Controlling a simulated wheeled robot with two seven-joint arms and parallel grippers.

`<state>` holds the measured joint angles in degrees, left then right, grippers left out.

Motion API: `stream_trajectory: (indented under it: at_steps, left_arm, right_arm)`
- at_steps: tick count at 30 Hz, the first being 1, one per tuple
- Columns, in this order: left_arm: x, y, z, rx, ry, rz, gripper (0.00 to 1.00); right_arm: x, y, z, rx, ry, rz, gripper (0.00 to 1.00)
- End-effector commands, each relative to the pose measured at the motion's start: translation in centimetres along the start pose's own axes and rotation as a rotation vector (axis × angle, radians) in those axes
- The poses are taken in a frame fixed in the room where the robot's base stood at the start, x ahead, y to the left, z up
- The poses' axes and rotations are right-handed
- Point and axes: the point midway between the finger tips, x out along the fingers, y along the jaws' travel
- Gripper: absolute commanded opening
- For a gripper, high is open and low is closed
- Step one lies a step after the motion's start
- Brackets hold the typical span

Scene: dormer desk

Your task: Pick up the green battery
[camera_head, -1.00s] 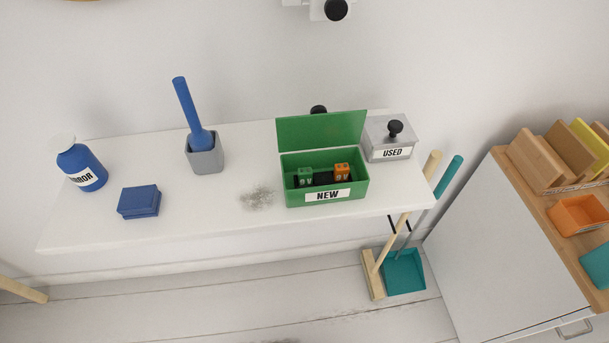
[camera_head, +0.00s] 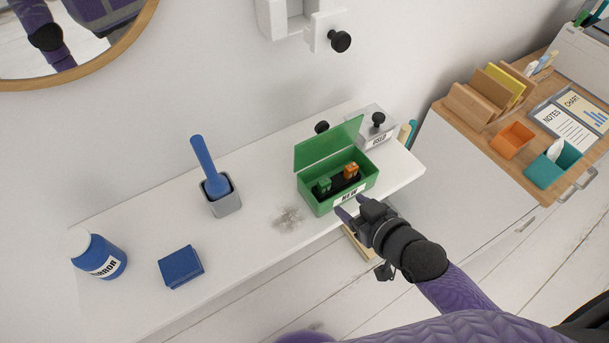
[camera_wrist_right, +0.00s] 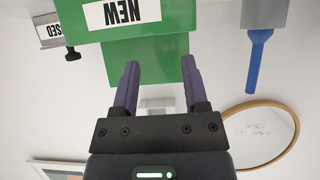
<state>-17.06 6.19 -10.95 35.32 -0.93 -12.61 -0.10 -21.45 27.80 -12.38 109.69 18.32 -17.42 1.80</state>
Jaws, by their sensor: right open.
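The green battery (camera_head: 324,185) stands in the open green box labelled NEW (camera_head: 325,207), at the left of its black insert. An orange battery (camera_head: 351,171) stands at the right of the insert. My right gripper (camera_head: 351,206) is open and empty, in front of the box near its label. In the right wrist view, its two purple fingers (camera_wrist_right: 160,65) are spread apart, and the green box (camera_wrist_right: 178,15) shows upside down with its label and raised lid. The batteries are hidden in that view. My left gripper is not in view.
The raised lid (camera_head: 330,148) stands behind the box. A grey USED box (camera_head: 366,135) is behind right. On the white shelf (camera_head: 240,240) are a grey cup (camera_head: 224,207) with a blue-handled tool, a blue box (camera_head: 181,267) and a blue bottle (camera_head: 105,258). Grey dust lies left of the green box.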

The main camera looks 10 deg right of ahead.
Motion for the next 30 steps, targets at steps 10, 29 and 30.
stream_trajectory:
  at_steps: [10,29,30]
  left_arm:
    - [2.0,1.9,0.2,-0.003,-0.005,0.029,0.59]
    - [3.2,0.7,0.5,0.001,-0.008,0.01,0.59]
    - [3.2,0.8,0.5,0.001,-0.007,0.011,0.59]
  right_arm:
    - [5.5,-0.3,-0.8,-0.002,0.022,-0.011,0.57]
    - [9.7,-0.3,-1.0,-0.003,0.019,-0.011,0.21]
    - [9.7,-0.3,-1.0,-0.003,0.019,-0.011,0.13]
